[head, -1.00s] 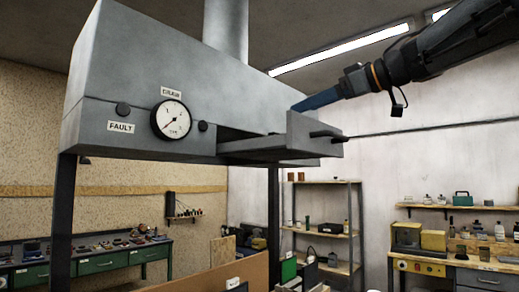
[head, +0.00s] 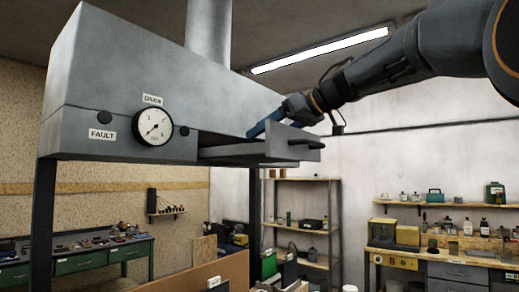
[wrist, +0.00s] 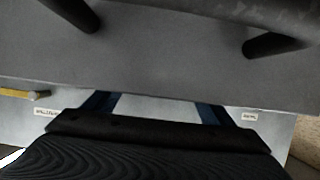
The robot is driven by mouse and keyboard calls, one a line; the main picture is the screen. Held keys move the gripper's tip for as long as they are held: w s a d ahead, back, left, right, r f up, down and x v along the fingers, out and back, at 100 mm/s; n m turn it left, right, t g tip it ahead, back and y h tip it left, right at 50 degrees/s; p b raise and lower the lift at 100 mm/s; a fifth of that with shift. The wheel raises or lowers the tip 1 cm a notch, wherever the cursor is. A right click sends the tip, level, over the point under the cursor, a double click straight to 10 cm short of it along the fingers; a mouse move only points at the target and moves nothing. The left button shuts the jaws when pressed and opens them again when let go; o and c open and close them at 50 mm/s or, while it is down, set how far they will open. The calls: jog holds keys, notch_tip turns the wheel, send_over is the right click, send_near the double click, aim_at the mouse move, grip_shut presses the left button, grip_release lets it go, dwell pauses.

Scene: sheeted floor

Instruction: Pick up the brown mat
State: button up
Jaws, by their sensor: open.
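I cannot make out a brown mat in either view. A grey drawer (head: 292,147) stands pulled out from the right end of a raised grey metal housing (head: 120,95); what lies inside it is hidden in the head view. My gripper (head: 258,130) has blue fingers and reaches in from the upper right, over the drawer's top edge in the picture. In the wrist view my gripper (wrist: 153,107) has its two blue fingers apart with nothing between them. A broad grey surface with two dark posts fills the upper part of that view.
The housing carries a round gauge (head: 152,124) and a FAULT label (head: 102,134), and stands on dark legs. A dark handle (head: 308,143) sticks out of the drawer front. Shelves (head: 300,215) and a workbench (head: 465,265) stand behind at the right.

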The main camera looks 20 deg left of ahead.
jog(key=shift+x, duration=0.9)
jog(key=c, duration=1.2)
jog(key=shift+c, duration=0.2)
jog(key=shift+d+r, duration=0.1)
jog(key=shift+r, duration=0.1)
